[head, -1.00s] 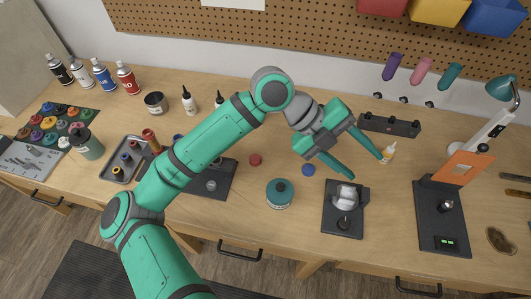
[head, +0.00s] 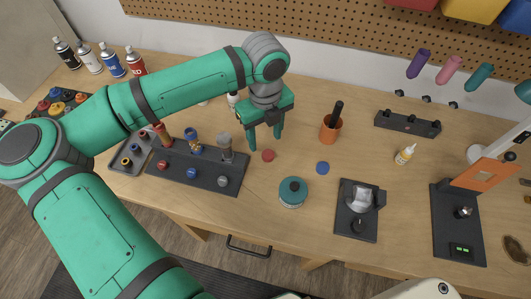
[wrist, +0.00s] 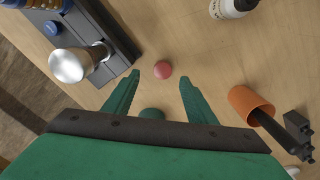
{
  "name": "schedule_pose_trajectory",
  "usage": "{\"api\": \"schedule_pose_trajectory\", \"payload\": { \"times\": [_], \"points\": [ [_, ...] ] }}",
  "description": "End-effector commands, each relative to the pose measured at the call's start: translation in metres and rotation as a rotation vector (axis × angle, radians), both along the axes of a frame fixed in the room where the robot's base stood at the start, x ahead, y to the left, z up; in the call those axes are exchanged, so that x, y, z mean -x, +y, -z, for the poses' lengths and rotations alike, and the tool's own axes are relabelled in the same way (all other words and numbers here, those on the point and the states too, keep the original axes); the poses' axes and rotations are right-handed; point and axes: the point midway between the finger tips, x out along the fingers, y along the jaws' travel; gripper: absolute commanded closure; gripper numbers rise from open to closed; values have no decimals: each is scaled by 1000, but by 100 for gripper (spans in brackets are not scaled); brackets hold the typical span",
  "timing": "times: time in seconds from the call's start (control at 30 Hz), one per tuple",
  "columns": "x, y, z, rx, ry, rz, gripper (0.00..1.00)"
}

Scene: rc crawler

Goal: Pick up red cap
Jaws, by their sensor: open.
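The red cap (head: 268,155) is a small round disc lying flat on the wooden table. In the wrist view the red cap (wrist: 162,69) sits just beyond the fingertips, about midway between them. My gripper (head: 264,146) is open and empty, pointing down above the table by the red cap. In the wrist view both green fingers of my gripper (wrist: 172,72) are spread apart. I cannot tell the exact height of the fingertips above the cap.
A dark rack (head: 195,175) with several knobs stands left of the cap. An orange cup (head: 331,130) holding a dark handle is to the right. A blue cap (head: 322,168) and a teal-lidded jar (head: 292,192) are nearby.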

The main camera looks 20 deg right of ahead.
Motion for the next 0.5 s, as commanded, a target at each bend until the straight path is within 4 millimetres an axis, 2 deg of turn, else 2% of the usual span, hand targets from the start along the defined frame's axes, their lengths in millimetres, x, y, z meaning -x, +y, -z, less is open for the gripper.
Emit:
{"api": "schedule_pose_trajectory", "payload": {
  "times": [0.1, 0.27, 0.5],
  "points": [
    [1, -3, 13, 1, 1, 6, 49],
    [1, -2, 21, 1, 1, 3, 49],
    [3, -1, 53, 2, 3, -5, 49]
  ]
}}
